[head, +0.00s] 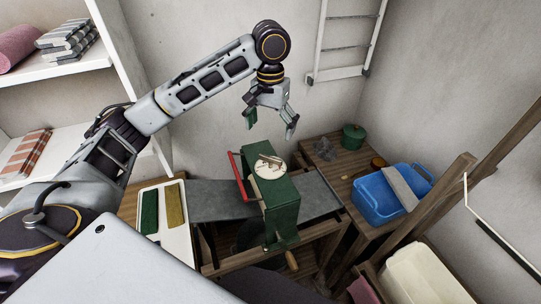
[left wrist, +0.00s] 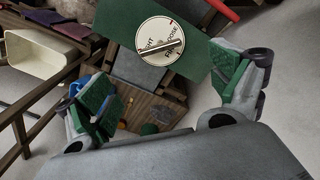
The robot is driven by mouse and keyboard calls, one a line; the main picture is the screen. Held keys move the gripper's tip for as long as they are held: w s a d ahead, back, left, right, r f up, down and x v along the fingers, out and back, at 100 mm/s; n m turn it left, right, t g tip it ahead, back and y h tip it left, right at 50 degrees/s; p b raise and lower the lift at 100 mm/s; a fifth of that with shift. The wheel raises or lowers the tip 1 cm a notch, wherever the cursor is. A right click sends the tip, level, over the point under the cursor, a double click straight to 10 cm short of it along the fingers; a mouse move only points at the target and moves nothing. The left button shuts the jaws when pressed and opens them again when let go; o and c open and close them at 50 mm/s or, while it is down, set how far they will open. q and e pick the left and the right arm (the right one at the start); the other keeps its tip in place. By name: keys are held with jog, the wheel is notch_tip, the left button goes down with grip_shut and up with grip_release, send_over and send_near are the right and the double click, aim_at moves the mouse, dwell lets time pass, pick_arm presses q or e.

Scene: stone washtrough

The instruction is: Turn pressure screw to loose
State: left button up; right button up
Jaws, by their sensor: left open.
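The pressure screw (head: 270,166) is a round cream dial with a bar handle on top of the green mangle (head: 283,205). It also shows in the left wrist view (left wrist: 160,45), with partly legible lettering and a small red mark near its rim. The bar lies across the dial; I cannot tell which setting it points to. My left gripper (head: 271,122) is open and empty, above the dial and apart from it. In the left wrist view its green-padded fingers (left wrist: 163,92) are spread wide, with the dial beyond them. My right gripper is not in view.
A red bar (head: 237,177) runs along the mangle's left side. A blue tub (head: 378,205), a green pot (head: 353,135) and a wooden table stand at right. A tray with green and yellow items (head: 176,240) lies at left. Shelves (head: 55,70) stand far left.

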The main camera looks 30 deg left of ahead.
aim_at(270, 157)
pick_arm(q)
jog(key=shift+f+p, duration=0.45)
jog(key=shift+f, duration=5.1)
jog(key=shift+c, duration=0.4)
jog(key=c, duration=0.9)
jog(key=shift+c, duration=0.2)
